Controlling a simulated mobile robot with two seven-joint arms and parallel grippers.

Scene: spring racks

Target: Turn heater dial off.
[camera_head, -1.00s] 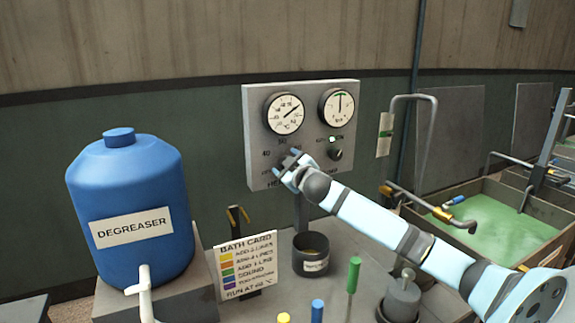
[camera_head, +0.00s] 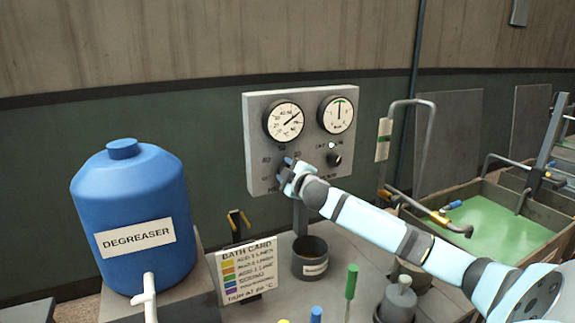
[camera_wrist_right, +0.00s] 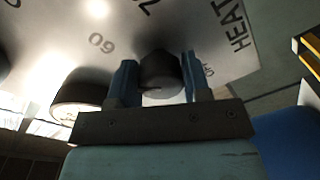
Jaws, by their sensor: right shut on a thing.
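A grey control panel (camera_head: 252,142) with two round gauges stands on the wall in the head view. The dark heater dial (camera_wrist_right: 160,76) sits at its lower left, among printed numbers and the words HEAT and OFF. My right gripper (camera_head: 288,165) reaches it from the right. In the right wrist view the two blue fingers of the gripper (camera_wrist_right: 157,72) are on either side of the dial and shut on it. In the head view the gripper hides the dial. Which mark the dial points at cannot be told. My left gripper is not in view.
A second knob (camera_head: 333,159) sits to the right on the panel, under a small lit lamp (camera_head: 332,144). A blue degreaser jug (camera_head: 132,205), a bath card (camera_head: 248,268) and a dark pot (camera_head: 310,258) stand below. A green bath (camera_head: 490,226) is at the right.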

